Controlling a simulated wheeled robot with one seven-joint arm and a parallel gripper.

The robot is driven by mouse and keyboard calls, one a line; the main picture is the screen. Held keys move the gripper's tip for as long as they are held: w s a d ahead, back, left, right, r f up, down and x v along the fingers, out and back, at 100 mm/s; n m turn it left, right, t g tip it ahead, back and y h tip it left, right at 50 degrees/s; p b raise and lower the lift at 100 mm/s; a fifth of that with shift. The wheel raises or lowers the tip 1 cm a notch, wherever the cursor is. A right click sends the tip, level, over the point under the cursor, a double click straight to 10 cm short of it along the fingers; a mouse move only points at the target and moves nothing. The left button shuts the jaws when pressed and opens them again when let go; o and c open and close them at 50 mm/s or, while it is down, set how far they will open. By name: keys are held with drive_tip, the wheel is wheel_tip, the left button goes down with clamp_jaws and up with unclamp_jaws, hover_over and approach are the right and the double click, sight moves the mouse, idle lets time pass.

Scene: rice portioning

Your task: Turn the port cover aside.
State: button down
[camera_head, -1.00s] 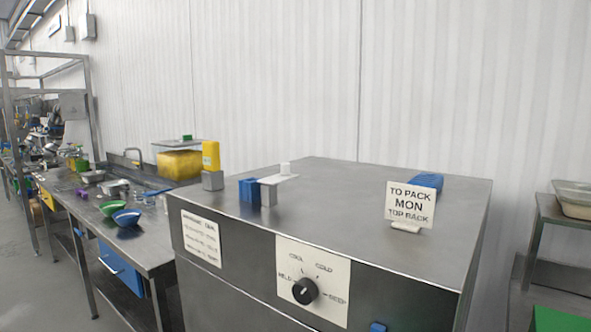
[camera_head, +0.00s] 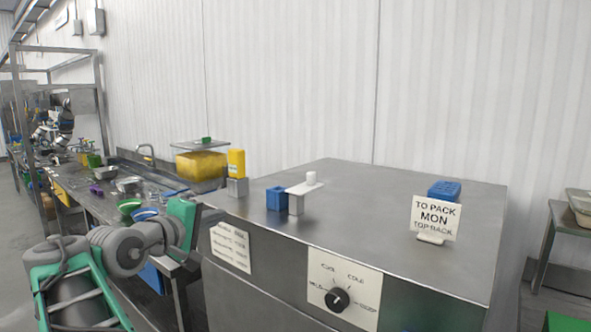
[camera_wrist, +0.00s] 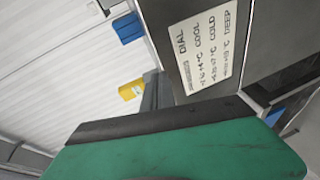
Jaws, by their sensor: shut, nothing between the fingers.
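A flat pale plate with a white upright knob (camera_head: 304,187), which looks like the port cover, sits level on a grey post on top of the steel cabinet (camera_head: 375,215). A blue block (camera_head: 276,199) stands just left of the post. My gripper (camera_head: 208,214) is shut and empty at the cabinet's front left corner, to the left of the plate and apart from it. Its fingertips are small and hard to make out in the head view. In the wrist view a green part with a black edge fills the bottom, before the cabinet's dial label (camera_wrist: 207,48).
A sign (camera_head: 436,218) and a blue item (camera_head: 444,190) are at the right. The dial (camera_head: 338,299) is on the front. The middle of the top is clear.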

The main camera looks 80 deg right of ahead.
sight(295, 187)
drive_tip(key=s+d+r+m+g, duration=0.1)
drive_tip(key=s+d+r+g, duration=0.1)
drive_tip(key=s+r+g, duration=0.45)
drive_tip(key=shift+t+h, duration=0.4)
drive_tip(key=shift+t, duration=0.45)
drive_tip(key=x, duration=0.3)
drive_tip(key=s+p+x, duration=0.1)
drive_tip(key=x, duration=0.6)
drive_tip(key=shift+s+a+r+p, duration=0.15)
drive_tip(key=shift+s+a+p, duration=0.05)
drive_tip(key=shift+s+p, duration=0.15)
drive_tip(key=s, duration=0.1)
drive_tip(key=s+d, duration=0.1)
drive_tip(key=s, duration=0.1)
drive_tip(key=shift+d, duration=0.1)
